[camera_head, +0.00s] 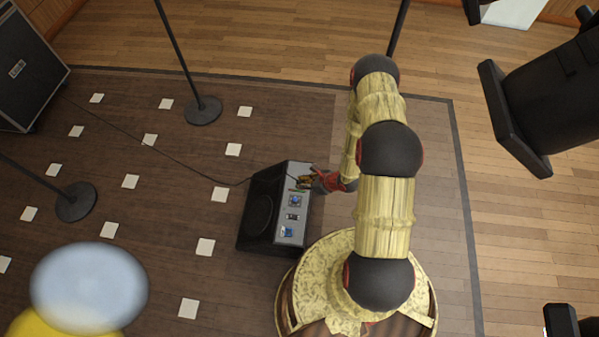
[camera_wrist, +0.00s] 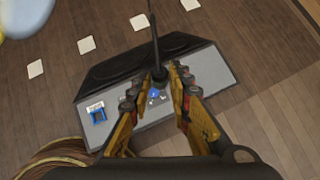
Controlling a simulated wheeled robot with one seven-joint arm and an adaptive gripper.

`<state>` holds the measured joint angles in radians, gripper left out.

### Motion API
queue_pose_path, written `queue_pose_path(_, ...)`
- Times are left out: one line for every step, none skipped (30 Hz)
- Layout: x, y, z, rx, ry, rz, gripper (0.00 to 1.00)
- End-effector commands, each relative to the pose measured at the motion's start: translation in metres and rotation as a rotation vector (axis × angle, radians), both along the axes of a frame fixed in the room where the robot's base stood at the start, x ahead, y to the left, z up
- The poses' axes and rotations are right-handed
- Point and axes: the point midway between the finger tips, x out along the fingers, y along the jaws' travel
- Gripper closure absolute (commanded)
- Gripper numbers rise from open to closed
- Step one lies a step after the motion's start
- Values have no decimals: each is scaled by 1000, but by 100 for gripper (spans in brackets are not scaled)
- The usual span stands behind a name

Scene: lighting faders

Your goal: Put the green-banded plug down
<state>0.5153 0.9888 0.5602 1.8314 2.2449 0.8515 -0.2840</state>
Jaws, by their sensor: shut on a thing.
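My gripper (camera_head: 306,181) is over the far end of the grey panel (camera_head: 291,238) on top of a black box. In the wrist view its two fingers (camera_wrist: 159,84) are shut on a dark plug (camera_wrist: 158,73), with a black cable rising from it. I cannot make out a green band in the wrist view; a small greenish patch shows by the fingertips in the head view. A blue part lies just below the plug in the wrist view. I cannot tell whether the plug touches the panel. The fingers hide part of it.
The panel carries several small blue and dark fittings, one a blue-framed one (camera_wrist: 97,113). The cable (camera_head: 190,165) runs left across the floor towards a black amplifier (camera_head: 28,68). Stand bases (camera_head: 203,110) and white floor squares (camera_head: 205,247) lie left of the box.

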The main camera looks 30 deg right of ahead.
Motion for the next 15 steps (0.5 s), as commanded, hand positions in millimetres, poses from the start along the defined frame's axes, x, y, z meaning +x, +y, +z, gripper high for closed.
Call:
queue_pose_path(9, -4, -7, -2, -2, 2, 100)
queue_pose_path(14, -7, -10, -2, -3, 2, 100)
queue_pose_path(22, -11, -14, -1, -3, 2, 100)
queue_pose_path(28, -14, -18, -2, -4, 2, 100)
queue_pose_path(34, -17, -21, -2, -3, 2, 100)
queue_pose_path(42, -21, -25, -3, -3, 3, 100)
queue_pose_path(48, -24, -28, -2, -4, 2, 100)
queue_pose_path(53, -26, -31, -2, -3, 4, 100)
queue_pose_path(61, -31, -35, -1, -2, 2, 100)
queue_pose_path(68, -34, -38, -2, -4, 3, 100)
queue_pose_path(74, -36, -41, -1, -3, 3, 100)
queue_pose_path(79, -39, -49, 0, 0, 2, 100)
queue_pose_path(82, -41, -55, 0, 1, 2, 100)
queue_pose_path(86, -43, -60, -1, 1, 4, 100)
queue_pose_path(91, -45, -67, 0, 1, 3, 100)
